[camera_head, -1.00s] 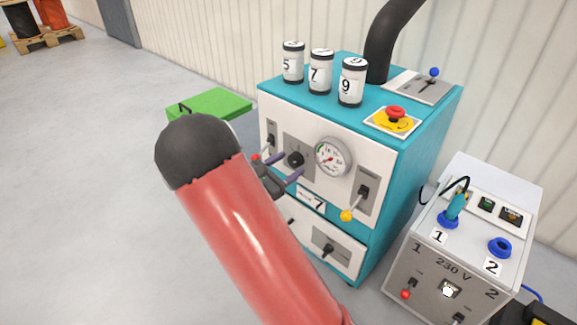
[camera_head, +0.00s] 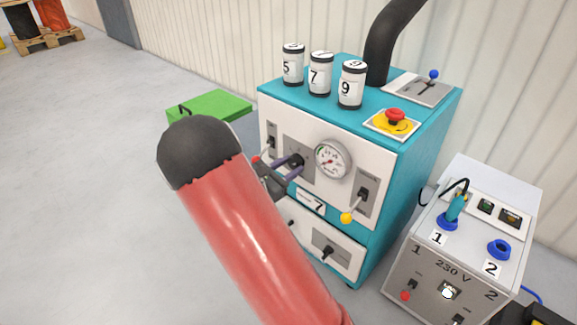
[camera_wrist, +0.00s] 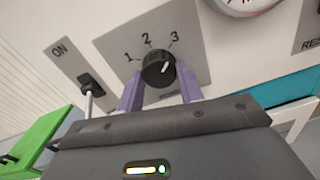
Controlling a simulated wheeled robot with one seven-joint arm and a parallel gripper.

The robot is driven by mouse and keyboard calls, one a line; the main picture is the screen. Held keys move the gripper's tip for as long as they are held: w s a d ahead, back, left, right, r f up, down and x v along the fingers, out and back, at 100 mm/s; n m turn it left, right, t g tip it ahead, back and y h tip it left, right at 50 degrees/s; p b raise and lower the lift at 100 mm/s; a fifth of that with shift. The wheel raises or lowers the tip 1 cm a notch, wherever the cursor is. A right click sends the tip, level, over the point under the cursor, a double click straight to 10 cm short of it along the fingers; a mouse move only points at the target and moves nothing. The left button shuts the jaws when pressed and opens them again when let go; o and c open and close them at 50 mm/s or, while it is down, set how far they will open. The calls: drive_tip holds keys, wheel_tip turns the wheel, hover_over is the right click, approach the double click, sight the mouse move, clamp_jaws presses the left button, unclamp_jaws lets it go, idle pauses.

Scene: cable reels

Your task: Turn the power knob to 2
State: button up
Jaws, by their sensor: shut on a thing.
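The power knob (camera_wrist: 158,68) is black and round, on a grey plate marked 1, 2 and 3 in the wrist view. Its white mark shows on the right part of its face, on the side of the 3 rather than the 1. In the head view the knob (camera_head: 297,160) sits on the front of the teal and white machine (camera_head: 381,160), left of the gauge. My gripper (camera_wrist: 160,88) has its two purple fingers shut on the knob, one on each side. In the head view my gripper (camera_head: 287,167) is partly hidden by my red arm.
An ON switch (camera_wrist: 90,84) is left of the knob, and a round gauge (camera_head: 332,159) is close on its right. A yellow-tipped lever (camera_head: 347,218) is lower right. A grey 230 V box (camera_head: 440,262) stands right of the machine. A green box (camera_head: 212,106) is behind left.

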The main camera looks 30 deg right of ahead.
drive_tip(key=n+p, duration=0.1)
drive_tip(key=p, duration=0.1)
drive_tip(key=shift+r+n+p, duration=0.25)
drive_tip(key=shift+n+p, duration=0.05)
drive_tip(key=shift+n, duration=0.1)
drive_tip(key=n+p, duration=0.3)
drive_tip(key=p, duration=0.1)
drive_tip(key=shift+s, duration=0.1)
drive_tip(key=n+p, duration=0.4)
drive_tip(key=shift+f+n, duration=0.2)
drive_tip(key=shift+n, duration=0.1)
drive_tip(key=shift+p, duration=0.4)
drive_tip(key=o, duration=1)
drive_tip(key=shift+a, duration=0.1)
drive_tip(key=v, duration=0.7)
drive_tip(key=shift+s+a+f+b, duration=0.15)
drive_tip(key=shift+a+b, duration=0.15)
